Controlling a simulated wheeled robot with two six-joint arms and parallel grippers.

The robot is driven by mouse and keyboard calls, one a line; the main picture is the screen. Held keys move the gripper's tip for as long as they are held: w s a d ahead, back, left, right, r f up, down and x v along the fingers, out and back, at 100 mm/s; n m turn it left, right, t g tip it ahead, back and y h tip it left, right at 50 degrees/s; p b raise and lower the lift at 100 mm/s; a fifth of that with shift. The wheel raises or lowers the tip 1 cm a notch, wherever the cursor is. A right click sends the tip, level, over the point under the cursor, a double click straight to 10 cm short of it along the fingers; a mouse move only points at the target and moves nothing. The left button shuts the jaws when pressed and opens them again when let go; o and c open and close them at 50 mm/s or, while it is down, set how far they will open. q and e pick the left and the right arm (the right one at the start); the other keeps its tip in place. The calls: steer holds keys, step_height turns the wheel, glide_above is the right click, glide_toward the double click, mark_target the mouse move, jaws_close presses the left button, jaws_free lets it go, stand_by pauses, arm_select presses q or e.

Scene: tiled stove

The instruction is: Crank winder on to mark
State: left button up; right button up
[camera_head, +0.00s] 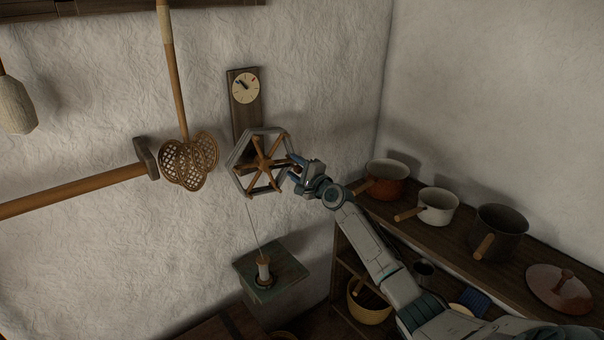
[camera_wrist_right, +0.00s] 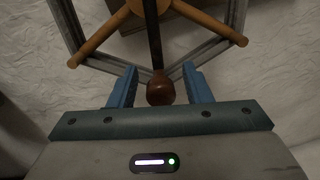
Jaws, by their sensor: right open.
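The winder (camera_head: 264,162) is a grey six-sided wheel with wooden spokes, mounted on a dark wooden board (camera_head: 246,115) on the wall. Above it on the board is a round cream dial (camera_head: 245,88) with a dark pointer and a small red mark. A thread runs from the winder down to a spool (camera_head: 264,270) on a green box. My right gripper (camera_head: 292,170) is at the winder's right side. In the wrist view the crank's round brown knob (camera_wrist_right: 160,90) sits between the open blue fingers (camera_wrist_right: 160,88), with gaps visible beside it. My left gripper is out of view.
A shelf (camera_head: 455,240) at the right holds several pots and a reddish lid (camera_head: 558,288). A wicker beater (camera_head: 188,162) and a hammer (camera_head: 146,158) are left of the winder. The wall between the winder and the corner is bare.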

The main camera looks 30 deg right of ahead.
steer(key=s+p, duration=0.2)
steer(key=s, duration=0.8)
steer(key=shift+s+d+f, duration=0.25)
steer(key=shift+d, duration=0.15)
steer(key=shift+o, duration=0.2)
